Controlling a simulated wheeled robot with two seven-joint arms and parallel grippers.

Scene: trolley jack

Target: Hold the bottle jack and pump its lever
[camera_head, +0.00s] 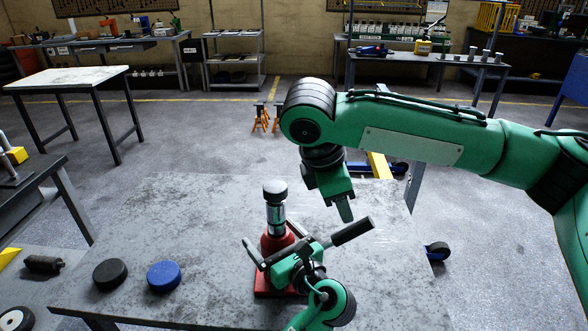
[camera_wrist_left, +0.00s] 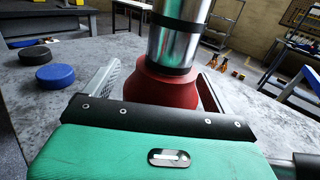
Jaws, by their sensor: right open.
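The bottle jack stands upright on the grey table, with a red body (camera_head: 272,242), a chrome cylinder (camera_head: 277,213) and a black cap. Its lever (camera_head: 352,231) has a black grip and points up and right. My left gripper (camera_head: 272,244) is low at the jack, a finger on either side. In the left wrist view the fingers straddle the red body (camera_wrist_left: 165,92), with a visible gap at the left finger, so it looks open. My right gripper (camera_head: 344,212) points down just above the lever's grip, apparently not holding it. My left gripper hides part of the base.
A black puck (camera_head: 110,273) and a blue puck (camera_head: 164,276) lie on the grey table (camera_head: 200,215) left of the jack. The table's left back area is clear. Orange stands (camera_head: 262,118) and a white-topped table (camera_head: 68,77) stand beyond.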

